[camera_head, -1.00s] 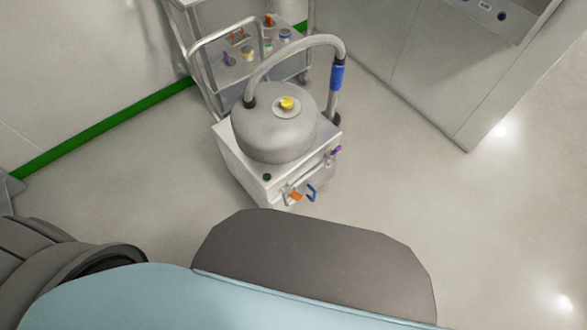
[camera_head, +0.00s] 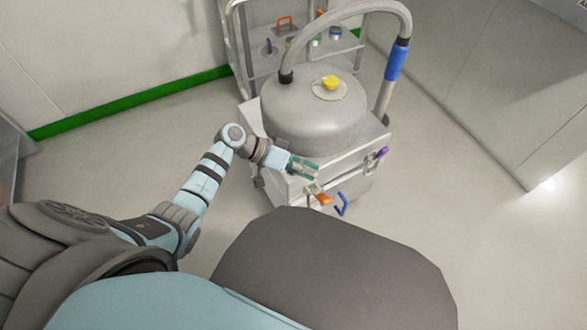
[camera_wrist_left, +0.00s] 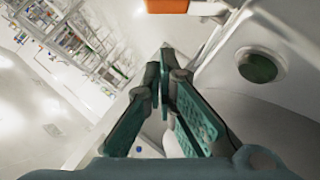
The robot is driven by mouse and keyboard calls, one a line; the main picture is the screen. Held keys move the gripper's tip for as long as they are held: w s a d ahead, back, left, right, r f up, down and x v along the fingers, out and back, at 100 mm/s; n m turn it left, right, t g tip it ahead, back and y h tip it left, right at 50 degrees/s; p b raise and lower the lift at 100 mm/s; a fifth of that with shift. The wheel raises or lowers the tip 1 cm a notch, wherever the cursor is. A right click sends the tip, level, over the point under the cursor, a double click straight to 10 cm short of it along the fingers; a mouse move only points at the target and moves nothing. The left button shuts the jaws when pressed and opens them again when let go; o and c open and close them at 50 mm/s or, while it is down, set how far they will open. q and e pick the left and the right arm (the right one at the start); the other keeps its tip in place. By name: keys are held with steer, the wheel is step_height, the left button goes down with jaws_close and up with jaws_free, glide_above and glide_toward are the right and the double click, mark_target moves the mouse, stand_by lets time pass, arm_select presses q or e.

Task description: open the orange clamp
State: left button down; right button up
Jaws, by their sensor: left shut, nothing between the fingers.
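The orange clamp (camera_head: 321,199) is on the front of the white box under the grey vessel, left of a blue handle. In the left wrist view an orange block (camera_wrist_left: 167,5), likely the same clamp, is cut off by the top edge. My left gripper (camera_head: 314,171) is in front of the box, a little above the clamp in the head view and apart from it. In the wrist view its teal fingers (camera_wrist_left: 162,82) are together with nothing between them. My right gripper is in no view.
The vessel (camera_head: 312,118) has a yellow knob (camera_head: 330,82) and a curved hose with a blue sleeve (camera_head: 397,62). A blue handle (camera_head: 342,204) and a purple one (camera_head: 381,153) are near the clamp. A cart (camera_head: 262,62) stands behind. Floor is clear at right.

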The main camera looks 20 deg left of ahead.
mark_target(317, 195)
arm_select(q)
steer(key=d+f, duration=0.1)
steer(key=f+b, duration=0.1)
steer(key=d+f, duration=0.1)
steer(key=shift+s+d+f, duration=0.3)
steer(key=shift+d, duration=0.05)
steer(key=shift+s+d+f, duration=0.2)
steer(key=shift+d+f, duration=0.05)
steer(key=shift+f, duration=0.05)
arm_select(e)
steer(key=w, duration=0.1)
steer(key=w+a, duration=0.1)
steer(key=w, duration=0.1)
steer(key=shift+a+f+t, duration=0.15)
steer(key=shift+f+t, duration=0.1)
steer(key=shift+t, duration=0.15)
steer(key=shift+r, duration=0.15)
